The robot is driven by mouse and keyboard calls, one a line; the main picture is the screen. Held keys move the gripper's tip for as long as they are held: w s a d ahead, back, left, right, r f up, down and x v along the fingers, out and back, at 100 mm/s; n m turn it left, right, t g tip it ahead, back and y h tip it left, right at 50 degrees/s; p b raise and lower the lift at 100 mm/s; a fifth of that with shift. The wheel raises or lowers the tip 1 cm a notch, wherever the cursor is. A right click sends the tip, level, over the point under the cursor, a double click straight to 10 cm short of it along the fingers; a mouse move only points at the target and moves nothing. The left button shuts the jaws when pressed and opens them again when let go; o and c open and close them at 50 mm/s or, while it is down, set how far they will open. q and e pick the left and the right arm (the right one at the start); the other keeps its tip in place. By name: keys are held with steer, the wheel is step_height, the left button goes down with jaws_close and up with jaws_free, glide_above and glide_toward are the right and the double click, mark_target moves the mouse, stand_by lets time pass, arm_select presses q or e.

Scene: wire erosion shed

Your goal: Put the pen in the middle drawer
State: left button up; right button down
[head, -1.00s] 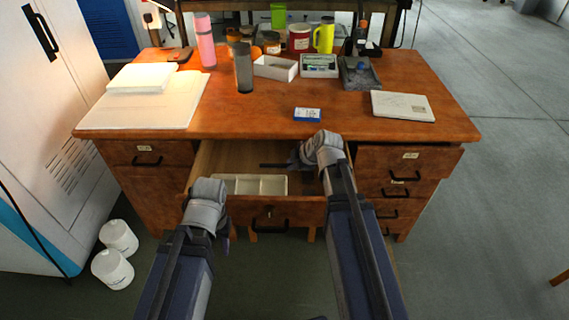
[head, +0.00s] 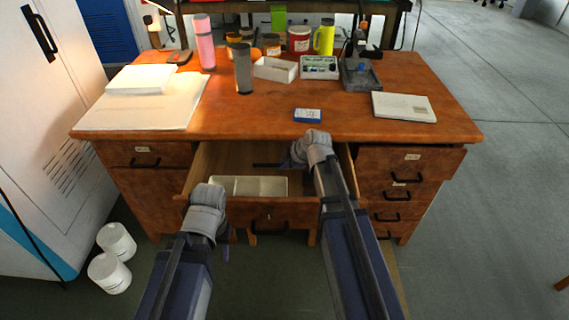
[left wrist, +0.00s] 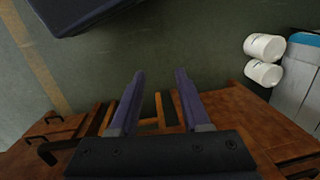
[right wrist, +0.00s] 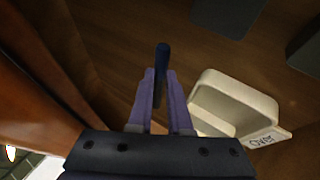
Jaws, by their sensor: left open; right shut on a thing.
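The middle drawer (head: 228,160) of the wooden desk is pulled open. My right gripper (head: 287,163) is inside its opening, shut on a dark pen (head: 266,165). In the right wrist view the pen (right wrist: 162,57) sticks out beyond the closed fingertips (right wrist: 160,78), above the drawer's brown floor. I cannot tell whether the pen touches the floor.
A white compartment tray (head: 250,186) lies at the drawer's front left; it also shows beside the pen in the right wrist view (right wrist: 207,113). A blue box (head: 307,115) and a white booklet (head: 404,107) lie on the desktop. White tubs (head: 116,241) stand on the floor left.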

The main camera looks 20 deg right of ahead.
steer(key=shift+f, duration=0.2)
steer(key=c, duration=0.8)
jaws_free()
steer(key=shift+c, duration=0.2)
steer(key=shift+r, duration=0.1)
steer(key=shift+r+p, duration=0.75)
steer(key=p+v, duration=0.9)
steer(key=v, duration=0.2)
steer(key=shift+s+r, duration=0.25)
steer(key=shift+d, duration=0.1)
